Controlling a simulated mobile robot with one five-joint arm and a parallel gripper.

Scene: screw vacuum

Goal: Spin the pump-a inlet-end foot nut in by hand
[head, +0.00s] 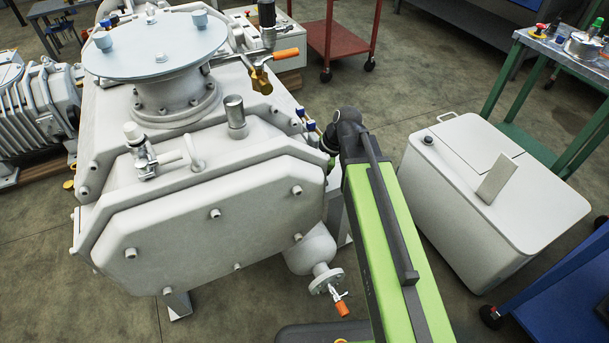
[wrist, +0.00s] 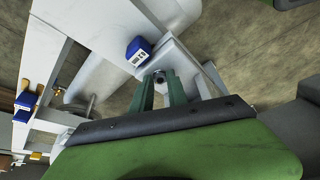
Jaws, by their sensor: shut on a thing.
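In the wrist view, my gripper (wrist: 161,84) has its two green fingers close together at a pale metal foot bracket. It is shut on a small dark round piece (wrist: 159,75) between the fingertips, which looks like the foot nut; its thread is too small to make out. In the head view, my green arm reaches the right side of a large pale grey pump (head: 205,220), and the gripper and nut are hidden there. The pale foot bracket (wrist: 178,62) also stretches to the right of the fingers in the wrist view.
A blue box with a white label (wrist: 138,48) sits just beside the fingers. More blue parts (wrist: 27,100) show at the left. In the head view, a white cabinet (head: 500,200) stands right of my arm, with bare floor (head: 415,85) behind it.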

